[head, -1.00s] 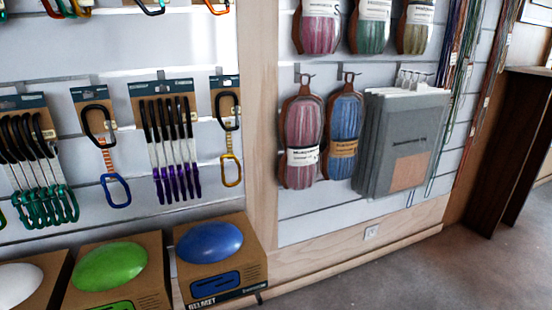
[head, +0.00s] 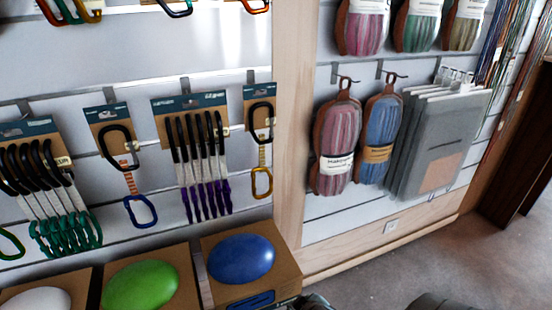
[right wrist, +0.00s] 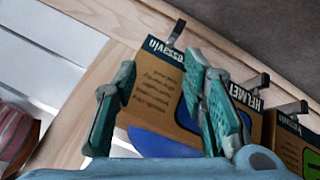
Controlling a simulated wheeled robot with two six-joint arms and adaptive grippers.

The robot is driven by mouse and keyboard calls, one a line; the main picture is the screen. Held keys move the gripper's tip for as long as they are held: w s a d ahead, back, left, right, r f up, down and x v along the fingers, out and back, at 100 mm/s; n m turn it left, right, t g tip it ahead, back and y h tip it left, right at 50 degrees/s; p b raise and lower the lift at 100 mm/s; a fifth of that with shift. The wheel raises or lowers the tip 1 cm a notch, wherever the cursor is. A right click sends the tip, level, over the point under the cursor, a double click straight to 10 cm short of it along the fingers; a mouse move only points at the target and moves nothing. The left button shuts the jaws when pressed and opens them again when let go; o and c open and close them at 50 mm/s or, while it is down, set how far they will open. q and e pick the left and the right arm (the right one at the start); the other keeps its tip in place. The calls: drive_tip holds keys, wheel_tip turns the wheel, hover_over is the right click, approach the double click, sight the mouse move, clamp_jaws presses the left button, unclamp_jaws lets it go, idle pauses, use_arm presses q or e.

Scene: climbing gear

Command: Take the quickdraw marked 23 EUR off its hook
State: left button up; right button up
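Several quickdraws hang on cards on the wall in the head view. One single quickdraw with a black upper and blue lower carabiner (head: 139,210) hangs left of centre. Another single one has a yellow lower carabiner (head: 262,181). Between them hangs a set with purple lower carabiners (head: 205,198), and at the left a set with green ones (head: 66,235). Their small price tags are too small to read, so I cannot tell which is marked 23 EUR. My right gripper (right wrist: 160,62) is open and empty in the right wrist view, in front of a helmet box. My left gripper is not in view.
Helmet boxes with a blue helmet (head: 240,259), a green helmet (head: 140,287) and a white helmet (head: 36,299) stand below the quickdraws. A wooden post (head: 293,130) divides the wall. Rope bundles (head: 337,150) and grey packs (head: 440,145) hang right of it. The floor at the right is clear.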

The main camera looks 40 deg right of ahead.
sight(262, 151)
drive_tip(key=w+d+r+m+t+h+p, duration=0.15)
drive_tip(key=w+r+t, duration=0.25)
drive_tip(key=r, duration=0.7)
drive_tip(key=w+d+r+m+t+p, duration=0.1)
drive_tip(key=w+r+m+t+p, duration=0.2)
drive_tip(key=r, duration=0.7)
drive_tip(key=w+d+r+t+p, duration=0.15)
drive_tip(key=w+r+t, duration=0.35)
drive_tip(key=r, duration=0.6)
drive_tip(key=shift+g, duration=0.5)
drive_tip(key=x, duration=0.7)
drive_tip(key=b+x, duration=0.1)
drive_tip(key=x, duration=0.6)
drive_tip(key=shift+w+d+f+b, duration=0.2)
drive_tip(key=shift+d+b, duration=0.1)
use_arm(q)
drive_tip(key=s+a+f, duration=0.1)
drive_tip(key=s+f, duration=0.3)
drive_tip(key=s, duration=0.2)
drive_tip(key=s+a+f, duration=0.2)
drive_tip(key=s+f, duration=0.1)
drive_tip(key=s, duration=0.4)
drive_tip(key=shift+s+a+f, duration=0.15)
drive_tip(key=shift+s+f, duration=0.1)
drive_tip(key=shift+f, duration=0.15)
use_arm(e)
clamp_jaws()
